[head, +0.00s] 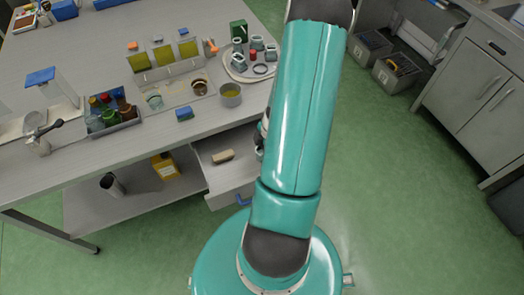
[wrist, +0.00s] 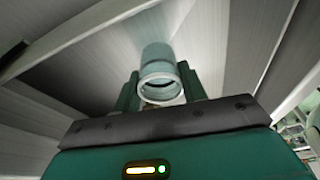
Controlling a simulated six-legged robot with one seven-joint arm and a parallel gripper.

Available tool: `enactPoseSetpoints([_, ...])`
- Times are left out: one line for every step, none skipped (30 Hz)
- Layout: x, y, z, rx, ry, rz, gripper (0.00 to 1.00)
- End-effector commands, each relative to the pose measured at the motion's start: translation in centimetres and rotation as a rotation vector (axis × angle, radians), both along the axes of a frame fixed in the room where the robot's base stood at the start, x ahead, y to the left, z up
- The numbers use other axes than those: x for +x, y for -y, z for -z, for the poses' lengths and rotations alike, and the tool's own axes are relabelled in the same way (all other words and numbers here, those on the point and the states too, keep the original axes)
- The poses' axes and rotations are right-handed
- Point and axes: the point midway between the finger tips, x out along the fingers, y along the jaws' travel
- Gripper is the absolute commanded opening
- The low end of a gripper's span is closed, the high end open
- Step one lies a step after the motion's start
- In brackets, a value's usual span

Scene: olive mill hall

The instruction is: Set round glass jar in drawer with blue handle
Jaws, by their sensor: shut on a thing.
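The round glass jar (wrist: 158,62) is pale, see-through and greenish. In the wrist view it sits between the two green fingers of my gripper (wrist: 159,84), which are shut on it, with its round open rim facing the camera. Grey panels surround it, and I cannot tell whether it touches any of them. In the head view the drawer (head: 216,183) stands pulled out under the table top, with its blue handle (head: 243,200) on the front. A tan block (head: 223,156) lies inside. My teal arm hides the drawer's right side and most of my gripper there.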

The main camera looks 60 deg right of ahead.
Motion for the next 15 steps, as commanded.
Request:
enactPoseSetpoints([0.01, -0.03, 0.29, 0.001, -0.001, 0.000, 0.15])
enactPoseSetpoints([0.01, -0.03, 0.37, 0.000, -0.001, -0.001, 0.15])
enactPoseSetpoints([0.01, -0.01, 0.38, 0.000, 0.000, -0.001, 0.15])
enactPoseSetpoints([0.01, -0.01, 0.37, 0.000, 0.000, -0.001, 0.15])
enactPoseSetpoints([0.01, -0.01, 0.35, 0.000, 0.000, -0.001, 0.15])
enactPoseSetpoints([0.00, -0.01, 0.34, 0.000, 0.000, -0.001, 0.15])
enactPoseSetpoints([0.00, -0.01, 0.34, 0.000, 0.000, -0.001, 0.15])
enactPoseSetpoints([0.00, -0.01, 0.34, 0.000, 0.000, -0.001, 0.15])
enactPoseSetpoints([0.00, -0.01, 0.37, 0.000, 0.000, -0.001, 0.15])
enactPoseSetpoints([-0.01, -0.02, 0.45, 0.000, 0.000, -0.001, 0.15])
enactPoseSetpoints([-0.02, -0.03, 0.55, 0.000, -0.001, -0.001, 0.15])
enactPoseSetpoints([-0.01, -0.04, 0.67, 0.001, 0.000, -0.001, 0.15])
enactPoseSetpoints([-0.01, -0.04, 0.71, 0.000, -0.001, -0.001, 0.44])
enactPoseSetpoints([-0.01, -0.02, 0.67, 0.000, 0.000, -0.001, 0.49])
enactPoseSetpoints([-0.01, -0.02, 0.66, 0.000, 0.000, -0.001, 0.57])
